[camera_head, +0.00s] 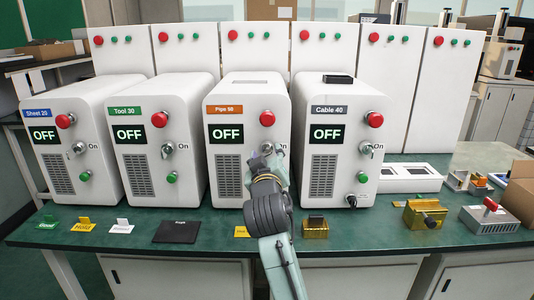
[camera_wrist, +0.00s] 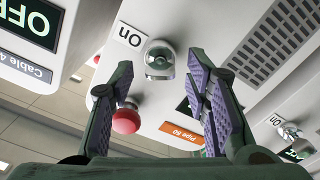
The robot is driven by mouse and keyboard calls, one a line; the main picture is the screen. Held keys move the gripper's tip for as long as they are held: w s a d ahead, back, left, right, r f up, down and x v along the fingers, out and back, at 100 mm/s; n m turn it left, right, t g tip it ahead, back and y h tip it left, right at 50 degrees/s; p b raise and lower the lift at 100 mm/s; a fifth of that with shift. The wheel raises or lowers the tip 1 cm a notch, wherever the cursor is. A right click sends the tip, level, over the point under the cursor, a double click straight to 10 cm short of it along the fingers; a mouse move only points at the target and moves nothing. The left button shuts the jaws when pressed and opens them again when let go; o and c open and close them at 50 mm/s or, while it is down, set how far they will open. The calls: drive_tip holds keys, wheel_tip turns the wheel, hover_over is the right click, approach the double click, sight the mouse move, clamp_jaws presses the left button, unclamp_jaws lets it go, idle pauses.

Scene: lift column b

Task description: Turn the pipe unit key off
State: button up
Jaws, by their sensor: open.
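The pipe unit (camera_head: 240,90) is a white box with an orange "Pipe 50" label (camera_head: 222,109), which also shows inverted in the wrist view (camera_wrist: 184,136). Its display (camera_head: 226,134) reads OFF. Its silver key switch (camera_wrist: 159,60) sits beside an "On" mark (camera_wrist: 130,35); the key's exact angle is hard to tell. My gripper (camera_head: 265,160) is in front of the panel and partly covers the key in the head view. In the wrist view my gripper (camera_wrist: 159,68) is open, its purple-padded fingers on either side of the key, apart from it. Nothing is held.
The red button (camera_head: 267,118) is close to the key and one finger in the wrist view (camera_wrist: 126,120). Sheet (camera_head: 80,95), Tool (camera_head: 160,90) and Cable (camera_head: 340,95) units stand alongside, all reading OFF. Cards and small fixtures lie along the green table's front (camera_head: 340,250).

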drive_tip(key=shift+w, duration=0.2)
clamp_jaws()
idle(0.5)
